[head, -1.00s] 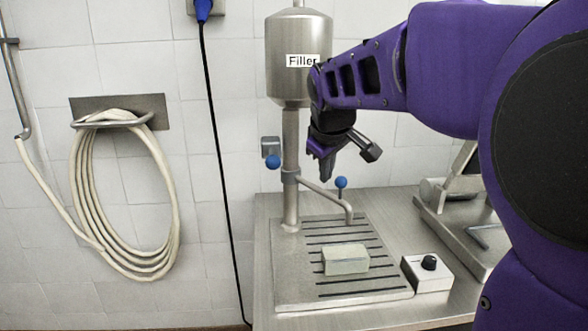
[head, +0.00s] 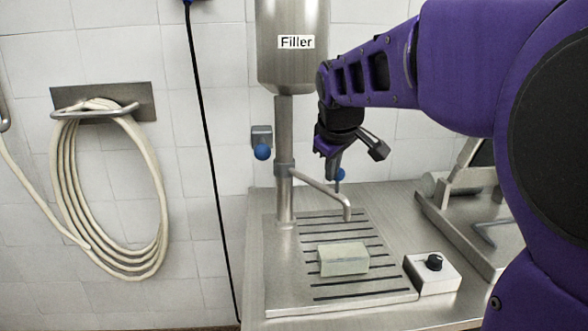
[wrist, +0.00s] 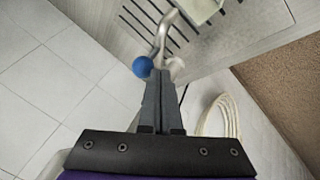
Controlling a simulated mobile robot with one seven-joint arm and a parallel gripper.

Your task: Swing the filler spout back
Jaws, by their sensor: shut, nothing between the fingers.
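The filler (head: 293,60) is a steel tank on an upright column (head: 284,190). Its bent spout (head: 318,187) reaches right from the column and turns down over the slotted plate. The spout (wrist: 160,40) lies past the fingertips.
A pale block (head: 343,259) lies on the slotted drip plate (head: 290,295) below the spout. A control box with a black dial (head: 433,278) stands to its right. A coiled hose (head: 70,190) hangs at left.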

